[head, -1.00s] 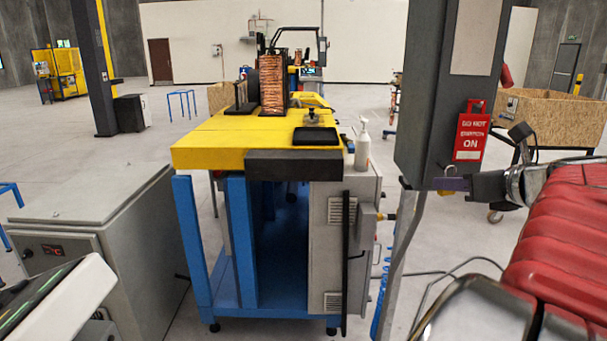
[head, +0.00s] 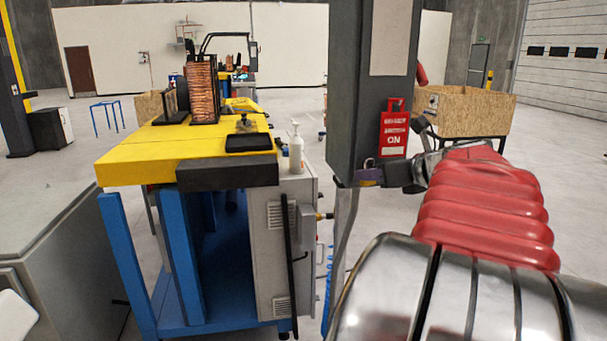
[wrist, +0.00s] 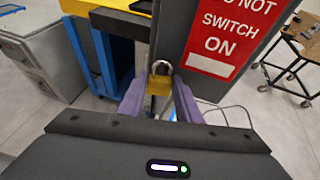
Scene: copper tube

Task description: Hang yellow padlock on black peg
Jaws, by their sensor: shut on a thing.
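The yellow padlock (wrist: 159,85) is upright between the purple fingers of my gripper (wrist: 160,97) in the wrist view, with its metal shackle on top. My gripper is shut on its body. In the head view my gripper (head: 368,177) is in front of the lower part of a dark grey pillar, below and left of a red sign. The padlock's shackle (head: 369,163) shows small above the fingers there. I cannot make out the black peg in either view. I cannot tell whether the padlock touches the pillar.
A yellow-topped bench (head: 150,150) stands to the left with a soap bottle (head: 296,150). A wooden crate (head: 465,112) is behind on the right.

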